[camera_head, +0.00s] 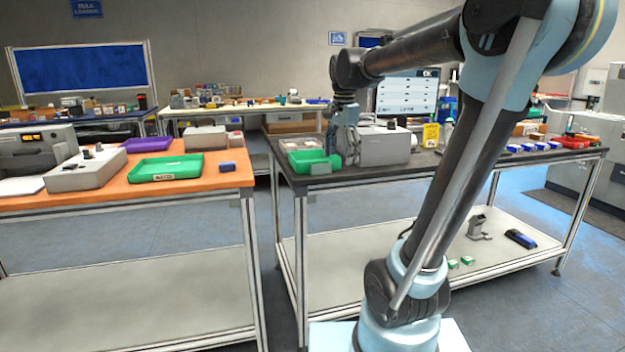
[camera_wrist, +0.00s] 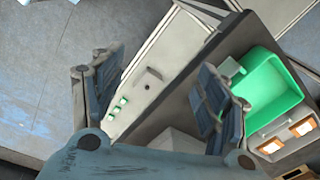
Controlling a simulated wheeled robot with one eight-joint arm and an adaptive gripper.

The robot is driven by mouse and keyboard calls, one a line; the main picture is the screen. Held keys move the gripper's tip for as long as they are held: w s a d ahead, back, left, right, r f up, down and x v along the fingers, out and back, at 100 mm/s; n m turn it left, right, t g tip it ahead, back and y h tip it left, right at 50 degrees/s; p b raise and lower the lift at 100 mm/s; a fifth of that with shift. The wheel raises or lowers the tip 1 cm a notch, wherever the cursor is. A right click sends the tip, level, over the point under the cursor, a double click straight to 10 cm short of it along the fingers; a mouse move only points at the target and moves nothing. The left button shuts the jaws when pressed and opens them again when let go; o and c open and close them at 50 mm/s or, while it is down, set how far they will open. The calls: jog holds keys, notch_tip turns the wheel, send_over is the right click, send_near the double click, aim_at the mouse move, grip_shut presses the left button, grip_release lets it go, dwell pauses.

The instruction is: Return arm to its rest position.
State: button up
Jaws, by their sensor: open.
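My arm reaches from its base at the lower right of the head view, up and over to the dark workbench (camera_head: 440,163). My gripper (camera_head: 348,158) points down above the bench's left part, between a green bin (camera_head: 308,158) and a grey box (camera_head: 384,147). In the wrist view my gripper (camera_wrist: 157,88) has its two fingers spread wide, with nothing between them. The green bin (camera_wrist: 281,76) lies to the right of the right finger there. I cannot tell whether any finger touches the bench or the bin.
A monitor (camera_head: 407,93) and a yellow package (camera_head: 431,135) stand behind the grey box. Blue items and a red tray (camera_head: 572,142) are at the bench's right. An orange table (camera_head: 120,198) with trays is on the left. Small green boxes (camera_head: 461,262) lie on the lower shelf.

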jog(key=s+d+f+n, duration=0.5)
jog(key=s+f, duration=0.5)
jog(key=f, duration=0.1)
jog(key=s+d+f+n+t, duration=0.1)
jog(key=s+d+f+n, duration=0.4)
jog(key=s+f, duration=0.6)
jog(key=shift+s+d+f, duration=0.2)
jog(key=shift+s+f, duration=0.1)
jog(key=shift+f, duration=0.15)
jog(key=shift+w+f, duration=0.2)
jog(key=shift+w, duration=0.25)
